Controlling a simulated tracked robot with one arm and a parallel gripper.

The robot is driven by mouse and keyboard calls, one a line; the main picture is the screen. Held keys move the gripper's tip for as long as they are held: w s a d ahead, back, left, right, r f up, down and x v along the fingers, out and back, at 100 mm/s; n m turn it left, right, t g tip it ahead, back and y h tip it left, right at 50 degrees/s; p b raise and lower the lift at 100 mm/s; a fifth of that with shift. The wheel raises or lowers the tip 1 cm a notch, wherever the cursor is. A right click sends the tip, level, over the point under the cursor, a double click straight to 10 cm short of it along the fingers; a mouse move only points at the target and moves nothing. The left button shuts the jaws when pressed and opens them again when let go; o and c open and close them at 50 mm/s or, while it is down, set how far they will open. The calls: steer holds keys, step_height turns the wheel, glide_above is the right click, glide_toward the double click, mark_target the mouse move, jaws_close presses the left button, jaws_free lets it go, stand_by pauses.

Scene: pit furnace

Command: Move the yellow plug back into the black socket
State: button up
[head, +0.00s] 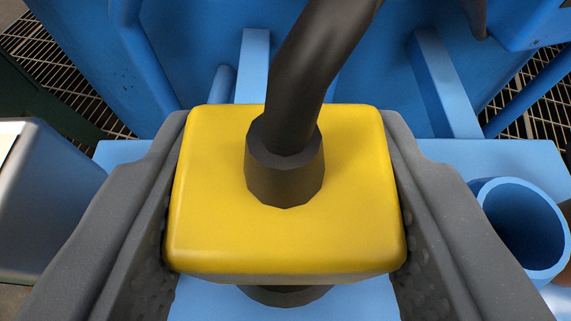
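The yellow plug (215,190) is a rounded block in the middle of the head view. A thick dark cable (305,75) comes out of its top through a dark collar and runs up out of the picture. My gripper (285,215) has one grey finger on each side of the plug, and both lie against its sides. A dark round part (285,294) shows just below the plug's near edge. I cannot tell whether it is the black socket or the plug's underside. The plug hides most of what is under it.
A light blue plate (480,153) with upright ribs spreads under and behind the plug. A blue open pipe (520,225) stands at the right, close to the right finger. A grey box (45,205) is at the left. Blue walls (380,70) and metal grating (50,60) lie behind.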

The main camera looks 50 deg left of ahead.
steer(key=shift+f, duration=0.5)
steer(key=o, duration=0.7)
steer(key=shift+p+v, duration=0.45)
steer(key=shift+v, duration=0.75)
steer(key=shift+p+v, duration=1.55)
steer(key=shift+v, duration=2.8)
